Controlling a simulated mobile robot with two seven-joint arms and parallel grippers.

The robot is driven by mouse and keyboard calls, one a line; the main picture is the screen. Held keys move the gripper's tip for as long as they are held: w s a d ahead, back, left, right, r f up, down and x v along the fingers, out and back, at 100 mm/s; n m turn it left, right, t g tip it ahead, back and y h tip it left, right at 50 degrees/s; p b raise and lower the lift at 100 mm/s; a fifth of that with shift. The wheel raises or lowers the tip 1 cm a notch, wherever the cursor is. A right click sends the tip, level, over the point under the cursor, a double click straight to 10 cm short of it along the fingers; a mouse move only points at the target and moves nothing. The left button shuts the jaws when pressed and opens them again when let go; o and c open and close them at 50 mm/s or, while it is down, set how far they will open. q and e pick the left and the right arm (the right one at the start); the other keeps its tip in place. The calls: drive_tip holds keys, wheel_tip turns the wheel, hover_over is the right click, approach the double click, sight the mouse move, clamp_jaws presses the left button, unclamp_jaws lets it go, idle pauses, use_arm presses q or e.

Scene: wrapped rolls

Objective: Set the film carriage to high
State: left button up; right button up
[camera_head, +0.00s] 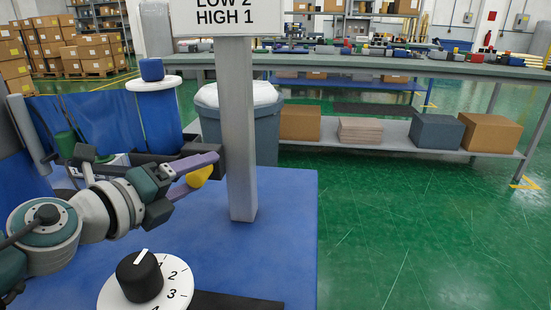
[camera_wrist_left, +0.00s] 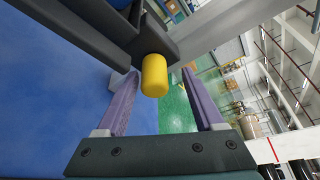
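The film carriage (camera_head: 207,150) is a dark block with an arm beside the grey post (camera_head: 240,150). It carries a yellow cylindrical handle (camera_head: 199,176), which also shows in the left wrist view (camera_wrist_left: 155,75). My left gripper (camera_head: 208,170) is open, its two purple fingers on either side of the handle. In the left wrist view the gripper (camera_wrist_left: 161,74) shows gaps around the handle; I cannot tell if a finger touches it. A sign reading LOW 2, HIGH 1 (camera_head: 226,17) tops the post. My right gripper is not in view.
A black dial knob (camera_head: 139,277) on a numbered white disc stands in front; its white mark points up and slightly right. A blue roll (camera_head: 158,118) with a white top stands behind the arm. A grey bin (camera_head: 262,130) is behind the post. Green floor is clear at right.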

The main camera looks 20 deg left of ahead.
use_arm(q)
drive_tip(key=v, duration=1)
drive_tip(key=shift+p, duration=0.45)
